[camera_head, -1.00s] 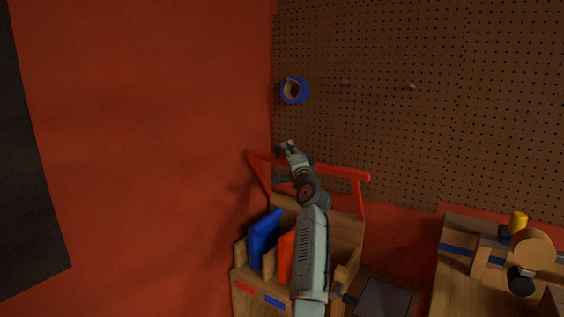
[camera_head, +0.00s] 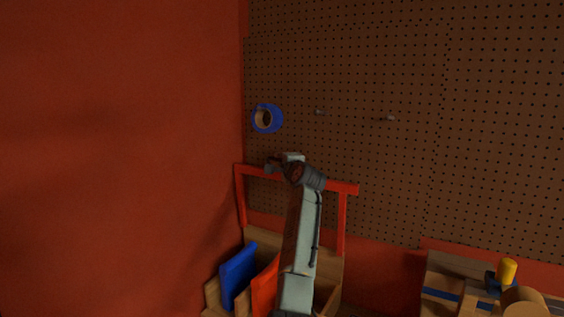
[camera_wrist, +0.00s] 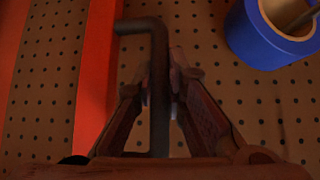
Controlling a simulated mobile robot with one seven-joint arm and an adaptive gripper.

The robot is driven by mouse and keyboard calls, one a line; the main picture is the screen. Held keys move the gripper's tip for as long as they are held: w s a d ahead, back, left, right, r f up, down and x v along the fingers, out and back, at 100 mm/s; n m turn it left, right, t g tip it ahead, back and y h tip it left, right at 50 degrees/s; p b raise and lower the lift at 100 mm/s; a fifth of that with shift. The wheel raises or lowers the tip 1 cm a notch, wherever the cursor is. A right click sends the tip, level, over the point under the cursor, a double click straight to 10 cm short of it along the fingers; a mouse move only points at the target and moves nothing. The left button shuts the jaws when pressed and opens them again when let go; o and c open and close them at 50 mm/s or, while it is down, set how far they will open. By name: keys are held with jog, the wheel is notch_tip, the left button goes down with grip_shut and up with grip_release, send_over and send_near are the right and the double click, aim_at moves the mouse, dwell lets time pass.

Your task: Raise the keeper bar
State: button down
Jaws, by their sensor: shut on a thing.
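The red keeper bar (camera_head: 344,188) is the crosspiece of a red frame above a wooden rack (camera_head: 328,272) in the head view. It stands well clear of the rack on its two posts. In the wrist view the bar (camera_wrist: 97,75) runs down the left of the fingers. My gripper (camera_head: 276,165) is at the bar's left half. In the wrist view my gripper (camera_wrist: 159,92) is shut on a dark bent rod (camera_wrist: 158,60), whose short end reaches the red bar. I cannot see whether the rod is fixed to it.
A blue tape roll (camera_head: 267,118) hangs on the pegboard (camera_head: 400,70) just above my gripper. Pegs (camera_head: 390,118) stick out to its right. The red wall (camera_head: 110,140) is close on the left. A workbench (camera_head: 435,290) with tools is at lower right.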

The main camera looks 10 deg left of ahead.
jog(key=shift+a+r, duration=0.1)
jog(key=c, duration=1.6)
grip_release()
jog(key=shift+s, duration=0.15)
jog(key=v, duration=1.2)
